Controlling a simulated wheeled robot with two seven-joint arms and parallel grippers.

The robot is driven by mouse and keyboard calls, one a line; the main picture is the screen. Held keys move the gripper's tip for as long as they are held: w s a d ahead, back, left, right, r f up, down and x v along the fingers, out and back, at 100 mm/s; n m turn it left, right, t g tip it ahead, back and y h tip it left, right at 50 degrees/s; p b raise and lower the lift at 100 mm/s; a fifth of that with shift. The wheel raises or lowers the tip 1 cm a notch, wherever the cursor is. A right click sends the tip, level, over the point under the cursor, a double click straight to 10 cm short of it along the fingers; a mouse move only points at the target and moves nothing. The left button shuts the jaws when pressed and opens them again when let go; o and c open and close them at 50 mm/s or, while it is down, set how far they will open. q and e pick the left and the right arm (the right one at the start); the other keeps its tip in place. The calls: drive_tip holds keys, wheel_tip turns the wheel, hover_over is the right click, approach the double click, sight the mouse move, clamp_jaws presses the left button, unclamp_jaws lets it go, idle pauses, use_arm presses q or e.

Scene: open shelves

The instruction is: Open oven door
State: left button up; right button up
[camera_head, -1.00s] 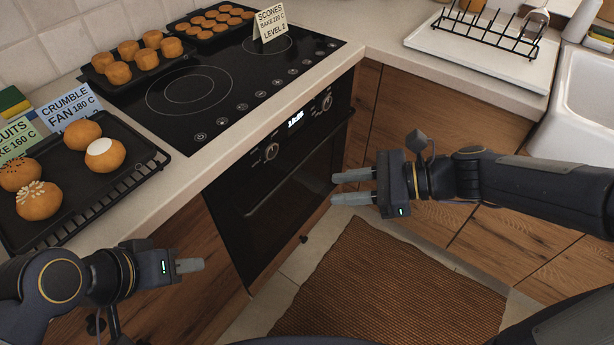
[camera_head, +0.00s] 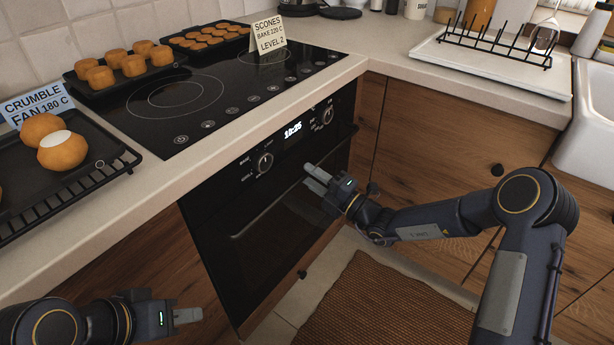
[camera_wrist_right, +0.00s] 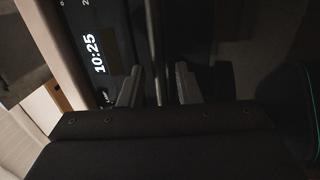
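The black oven door (camera_head: 262,258) is shut beneath the cooktop, with a long bar handle (camera_head: 248,222) across its upper part. My right gripper (camera_head: 312,179) is at the right part of the handle, in front of the control panel. In the right wrist view my right gripper (camera_wrist_right: 158,88) is open, and the handle bar (camera_wrist_right: 157,45) runs between its two apart fingers. Contact with the bar cannot be told. My left gripper (camera_head: 190,316) is low at the left, away from the door; its fingers overlap from this angle.
Oven knobs (camera_head: 264,162) and a lit clock (camera_head: 292,129) sit above the door. Trays of buns (camera_head: 128,158) and a black cooktop (camera_head: 200,95) are on the counter. Wooden cabinets (camera_head: 425,145) stand at the right. A brown mat (camera_head: 385,305) lies on the floor before the oven.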

drive_tip(key=shift+x, duration=0.95)
clamp_jaws()
